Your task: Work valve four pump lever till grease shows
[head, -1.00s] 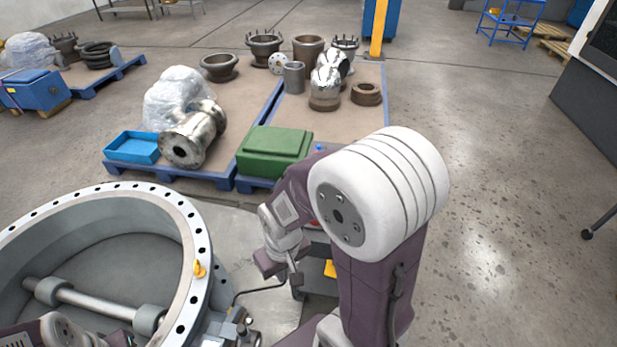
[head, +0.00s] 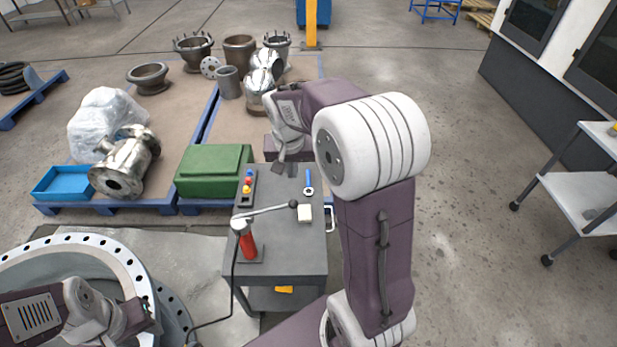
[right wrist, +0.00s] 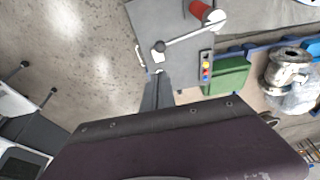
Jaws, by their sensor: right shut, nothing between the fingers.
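The red hand pump (head: 247,245) stands on the near left part of a dark cart; its silver lever (head: 265,211) runs rightward to a dark knob. In the right wrist view the lever (right wrist: 188,38) and part of the red pump (right wrist: 203,10) also show. My right gripper (head: 279,169) is over the far end of the cart, beyond the lever, shut and empty; its fingers (right wrist: 158,75) point toward the knob, apart from it. A large flanged valve (head: 95,250) is at lower left. My left gripper (head: 148,318) is in front of it; its finger opening is unclear. I see no grease.
A black hose runs from the pump toward the valve. A green box (head: 213,170) is beyond the cart. Open floor lies right.

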